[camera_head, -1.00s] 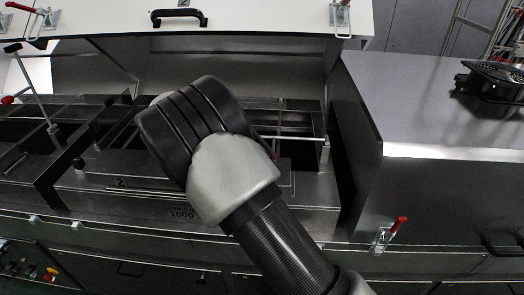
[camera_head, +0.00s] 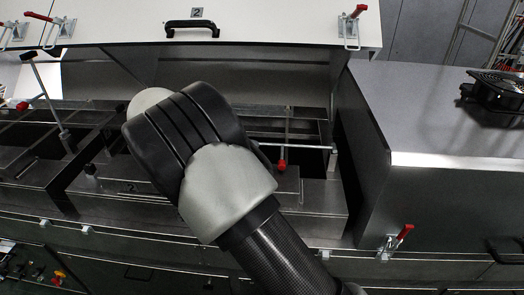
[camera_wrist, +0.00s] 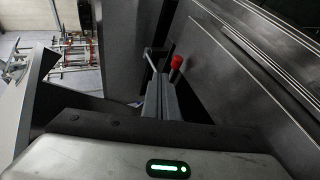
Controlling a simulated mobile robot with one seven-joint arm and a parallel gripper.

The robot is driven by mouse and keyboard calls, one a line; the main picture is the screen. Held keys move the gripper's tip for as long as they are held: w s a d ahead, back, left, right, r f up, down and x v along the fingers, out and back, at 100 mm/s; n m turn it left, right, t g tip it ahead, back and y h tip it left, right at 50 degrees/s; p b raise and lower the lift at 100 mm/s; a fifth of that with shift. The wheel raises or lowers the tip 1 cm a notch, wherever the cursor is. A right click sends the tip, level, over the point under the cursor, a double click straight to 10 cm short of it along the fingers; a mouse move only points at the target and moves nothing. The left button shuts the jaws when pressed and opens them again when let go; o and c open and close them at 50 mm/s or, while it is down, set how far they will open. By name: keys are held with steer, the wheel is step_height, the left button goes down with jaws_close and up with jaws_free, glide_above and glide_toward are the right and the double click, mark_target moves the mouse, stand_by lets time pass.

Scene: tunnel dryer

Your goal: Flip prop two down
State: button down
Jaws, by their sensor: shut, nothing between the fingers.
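A thin metal prop rod lies roughly level across the opening under the lid marked 2 (camera_head: 197,13), and its red knob (camera_head: 282,166) shows just right of my arm in the head view. In the wrist view the red knob (camera_wrist: 176,62) stands just beyond and slightly right of my gripper's fingertips (camera_wrist: 158,85), with a bit of rod beside it. My gripper is shut and empty. Whether the fingers touch the rod, I cannot tell. In the head view my forearm and wrist hide the gripper and the rod's left part. The lid is raised, with a black handle (camera_head: 192,28).
Another prop with a red knob (camera_head: 22,105) stands tilted at the left. Red-handled clamps hang on the lid edge (camera_head: 354,24) and on the front right (camera_head: 398,238). A grey housing (camera_head: 445,110) fills the right side and bears a black fan-like unit (camera_head: 495,95).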

steer(key=shift+v, duration=1.6)
steer(key=s+d+r+m+g+y+p, duration=0.1)
steer(key=s+d+r+g+y, duration=0.25)
steer(key=d, duration=0.55)
steer(key=s+d+r+m+y+p, duration=0.1)
steer(key=s+d+r+y+p, duration=0.2)
steer(key=d+r, duration=0.5)
steer(key=s+d+m+t+y, duration=0.1)
steer(key=s+d, duration=0.3)
steer(key=s, duration=0.6)
steer(key=s+d+r+m+t+y+p, duration=0.1)
steer(key=s+d+t+y, duration=0.2)
steer(key=s, duration=0.7)
steer(key=shift+d+y, duration=0.35)
steer(key=shift+d, duration=0.8)
steer(key=shift+r, duration=0.1)
